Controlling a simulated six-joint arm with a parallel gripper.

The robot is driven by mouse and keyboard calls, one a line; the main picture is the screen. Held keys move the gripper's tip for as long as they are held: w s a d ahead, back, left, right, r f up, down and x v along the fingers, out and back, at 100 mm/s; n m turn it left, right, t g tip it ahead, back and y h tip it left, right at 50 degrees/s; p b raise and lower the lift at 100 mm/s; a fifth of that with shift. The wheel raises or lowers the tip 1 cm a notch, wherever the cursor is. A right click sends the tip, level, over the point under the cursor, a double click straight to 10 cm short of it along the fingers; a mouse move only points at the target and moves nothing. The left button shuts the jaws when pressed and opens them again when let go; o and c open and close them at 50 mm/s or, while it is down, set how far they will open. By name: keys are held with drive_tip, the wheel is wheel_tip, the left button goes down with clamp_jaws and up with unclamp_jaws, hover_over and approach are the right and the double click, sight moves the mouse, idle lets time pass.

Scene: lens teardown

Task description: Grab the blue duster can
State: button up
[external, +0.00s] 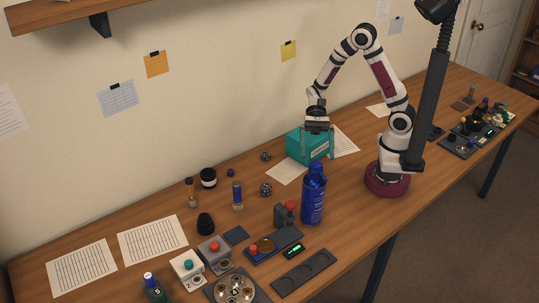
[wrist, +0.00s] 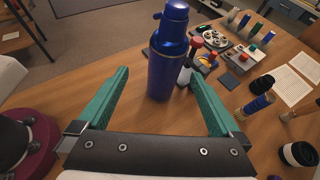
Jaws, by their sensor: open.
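The blue duster can (external: 313,199) stands upright on the wooden table, left of my arm's base in the external view. It has a blue cap on top. In the wrist view the can (wrist: 168,65) stands ahead, between the lines of the two green fingers and past their tips. My gripper (wrist: 166,100) is open and empty, its fingers spread wide. The fingers are apart from the can.
A small grey device with a red knob (external: 289,211) stands close to the can's left. A dark tray with round recesses (external: 303,272) lies in front. Several jars, bottles and lens parts spread to the left.

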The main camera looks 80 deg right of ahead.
drive_tip(key=w+m, duration=0.1)
approach(314, 198)
drive_tip(key=x, duration=0.3)
drive_tip(key=shift+t, duration=0.3)
drive_tip(key=x, duration=0.6)
drive_tip(key=shift+s+a+f, duration=0.15)
drive_tip(key=shift+a+f, duration=0.05)
drive_tip(key=shift+f, duration=0.15)
clamp_jaws()
drive_tip(key=shift+r+y, duration=0.2)
drive_tip(key=shift+y, duration=0.1)
